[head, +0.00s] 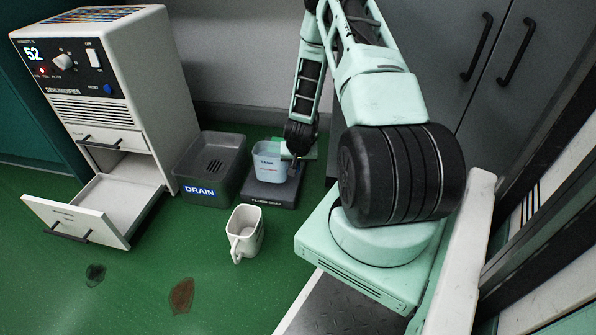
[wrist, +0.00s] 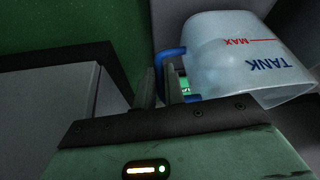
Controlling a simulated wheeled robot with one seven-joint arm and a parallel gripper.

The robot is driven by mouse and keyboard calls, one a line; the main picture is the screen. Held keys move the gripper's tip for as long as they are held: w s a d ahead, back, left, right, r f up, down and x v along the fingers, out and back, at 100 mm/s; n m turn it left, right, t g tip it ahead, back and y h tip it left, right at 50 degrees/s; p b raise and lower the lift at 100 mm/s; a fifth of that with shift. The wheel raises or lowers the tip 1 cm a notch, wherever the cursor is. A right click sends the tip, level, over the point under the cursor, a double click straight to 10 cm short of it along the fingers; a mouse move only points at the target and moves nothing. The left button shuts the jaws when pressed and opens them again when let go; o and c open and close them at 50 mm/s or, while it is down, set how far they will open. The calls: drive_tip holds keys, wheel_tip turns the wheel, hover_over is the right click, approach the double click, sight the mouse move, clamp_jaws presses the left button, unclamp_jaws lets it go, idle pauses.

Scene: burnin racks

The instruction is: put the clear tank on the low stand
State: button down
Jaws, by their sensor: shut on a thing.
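The clear tank (head: 269,163), pale and translucent with a blue TANK label, is at the low stand (head: 284,194) in the head view. It looks upright, on or just above the stand; I cannot tell if it touches. In the wrist view the tank (wrist: 235,60) shows its red MAX line and blue handle (wrist: 168,58). My gripper (wrist: 166,88) is shut on that handle. In the head view my gripper (head: 295,165) is at the tank's right side, partly hidden by my arm. The stand is a dark, flat block with white lettering on its front.
A grey DRAIN basin (head: 212,140) stands left of the stand. A white jug (head: 246,226) stands on the floor in front. The dehumidifier (head: 100,75) at left has its lower drawer (head: 75,222) pulled out. Two dark stains (head: 182,296) mark the green floor. Grey cabinets are behind.

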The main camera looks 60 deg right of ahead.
drive_tip(key=shift+f+b, duration=0.3)
drive_tip(key=shift+f, duration=0.75)
drive_tip(key=c, duration=1.5)
unclamp_jaws()
